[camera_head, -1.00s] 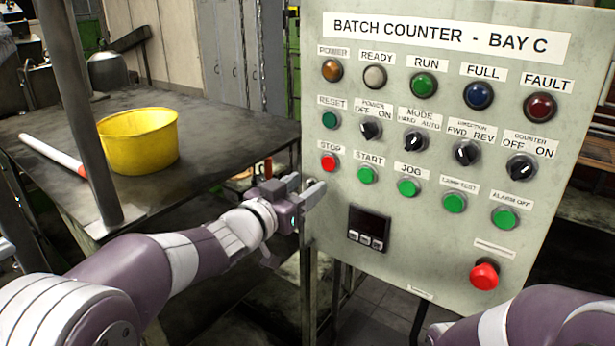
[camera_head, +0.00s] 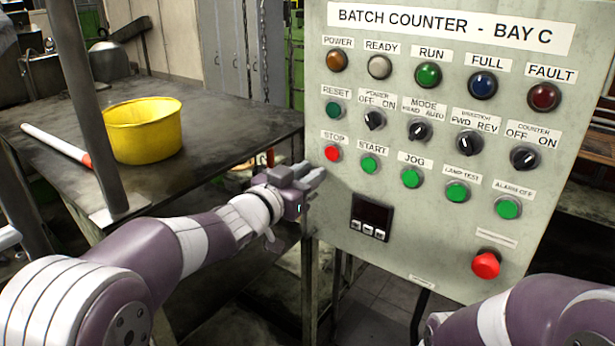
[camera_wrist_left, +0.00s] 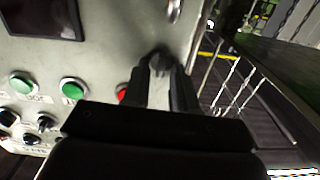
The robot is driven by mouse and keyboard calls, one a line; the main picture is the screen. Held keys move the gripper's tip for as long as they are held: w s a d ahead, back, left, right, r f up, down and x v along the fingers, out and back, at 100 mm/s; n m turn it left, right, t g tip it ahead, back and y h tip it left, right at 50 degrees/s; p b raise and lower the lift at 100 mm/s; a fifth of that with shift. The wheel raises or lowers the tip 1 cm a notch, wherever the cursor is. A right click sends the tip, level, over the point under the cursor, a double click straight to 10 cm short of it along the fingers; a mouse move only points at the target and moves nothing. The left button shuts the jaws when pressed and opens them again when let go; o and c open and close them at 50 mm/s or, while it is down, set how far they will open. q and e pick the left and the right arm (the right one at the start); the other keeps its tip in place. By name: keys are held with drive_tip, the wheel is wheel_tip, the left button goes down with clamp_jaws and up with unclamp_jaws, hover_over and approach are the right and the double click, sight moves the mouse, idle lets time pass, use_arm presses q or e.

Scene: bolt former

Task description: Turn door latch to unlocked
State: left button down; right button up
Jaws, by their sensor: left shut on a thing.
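The door latch (camera_wrist_left: 160,62) is a small dark knob near the edge of the pale grey-green panel, seen between the finger ends in the left wrist view. My left gripper (camera_head: 313,174) is at the left edge of the panel door (camera_head: 335,235) in the head view. In the left wrist view the same gripper (camera_wrist_left: 161,80) is shut on the latch, one finger on each side. The fingers and palm hide part of the latch, so its exact angle is hard to read. In the head view the gripper hides the latch. My right gripper is out of view.
The panel carries lamps, switches and buttons; the red stop button (camera_head: 332,153) is close to my left gripper. A red mushroom button (camera_head: 486,264) is low on the panel. A dark table (camera_head: 225,125) with a yellow bucket (camera_head: 142,132) stands at the left, beside a post (camera_head: 90,120).

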use_arm(q)
drive_tip(key=m+b, duration=0.3)
drive_tip(key=shift+s+d+f+m+b, duration=0.1)
drive_tip(key=shift+d+f+m+b, duration=0.1)
drive_tip(key=shift+m+b, duration=0.2)
drive_tip(key=shift+s+d+f+m+b, duration=0.15)
drive_tip(key=shift+m+b, duration=1.35)
drive_tip(key=shift+m, duration=0.75)
drive_tip(key=shift+f+m+b, duration=0.1)
drive_tip(key=shift+m+b, duration=1.4)
drive_tip(key=shift+m, duration=0.8)
drive_tip(key=shift+s+d+f+m+b, duration=0.15)
drive_tip(key=shift+m+b, duration=1.35)
drive_tip(key=shift+m, duration=0.75)
drive_tip(key=shift+a, duration=0.1)
drive_tip(key=c, duration=0.9)
unclamp_jaws()
